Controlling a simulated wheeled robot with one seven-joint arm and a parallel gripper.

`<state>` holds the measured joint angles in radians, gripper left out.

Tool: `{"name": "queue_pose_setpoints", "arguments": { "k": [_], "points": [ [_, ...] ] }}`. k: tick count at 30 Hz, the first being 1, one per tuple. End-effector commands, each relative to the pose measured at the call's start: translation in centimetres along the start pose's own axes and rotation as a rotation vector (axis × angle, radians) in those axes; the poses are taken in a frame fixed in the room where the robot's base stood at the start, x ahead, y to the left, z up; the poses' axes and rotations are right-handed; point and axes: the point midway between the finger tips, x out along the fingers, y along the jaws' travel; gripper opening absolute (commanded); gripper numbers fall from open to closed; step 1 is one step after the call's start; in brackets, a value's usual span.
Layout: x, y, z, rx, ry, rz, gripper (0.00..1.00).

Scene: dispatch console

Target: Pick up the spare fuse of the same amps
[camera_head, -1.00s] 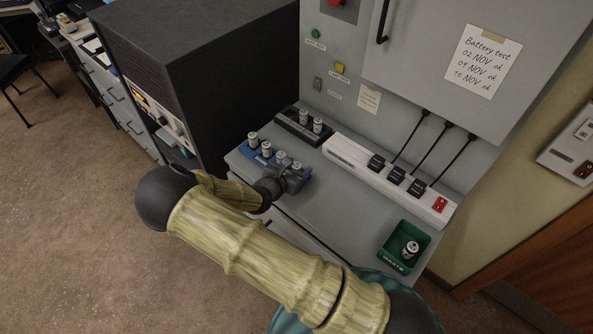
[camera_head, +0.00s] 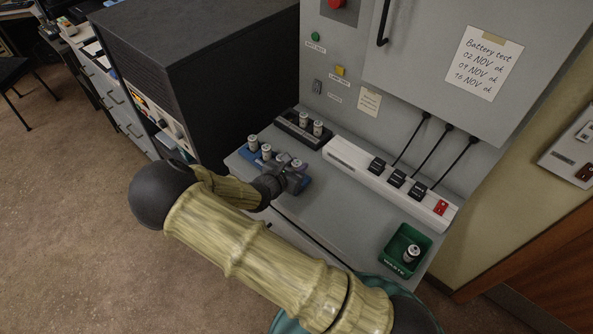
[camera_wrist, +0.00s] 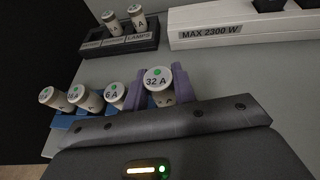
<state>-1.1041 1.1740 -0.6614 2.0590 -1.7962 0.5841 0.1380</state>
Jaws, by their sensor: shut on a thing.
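My gripper (camera_head: 291,179) is at the right end of the blue fuse rack (camera_head: 246,155). In the wrist view, its purple fingers (camera_wrist: 159,98) are shut on a white fuse marked 32 A (camera_wrist: 158,79), with a green dot on its cap. I cannot tell if this fuse is clear of the rack. To its left in the rack stand a 6 A fuse (camera_wrist: 116,93), a 16 A fuse (camera_wrist: 77,96) and another fuse (camera_wrist: 50,98) whose mark is hard to read. A black holder (camera_wrist: 90,45) behind has two upright fuses and an empty-looking position at its left.
A white power strip (camera_head: 350,157) with black plugs and a red switch lies along the back of the shelf. A green waste tray (camera_head: 393,263) with one fuse (camera_head: 411,253) is at front right. A dark cabinet (camera_head: 200,60) stands left. The shelf middle is clear.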

Motion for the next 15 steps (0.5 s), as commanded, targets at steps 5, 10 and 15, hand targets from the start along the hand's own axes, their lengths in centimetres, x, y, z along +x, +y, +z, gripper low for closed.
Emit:
{"name": "queue_pose_setpoints", "arguments": {
  "k": [5, 10, 15],
  "points": [
    [-1.1, 0.0, 2.6, 0.006, 0.0, 0.001, 0.03],
    [-2.1, 0.0, 5.2, 0.005, -0.001, 0.001, 0.03],
    [-2.8, 0.0, 6.6, 0.003, 0.0, 0.0, 0.03]
  ]
}}
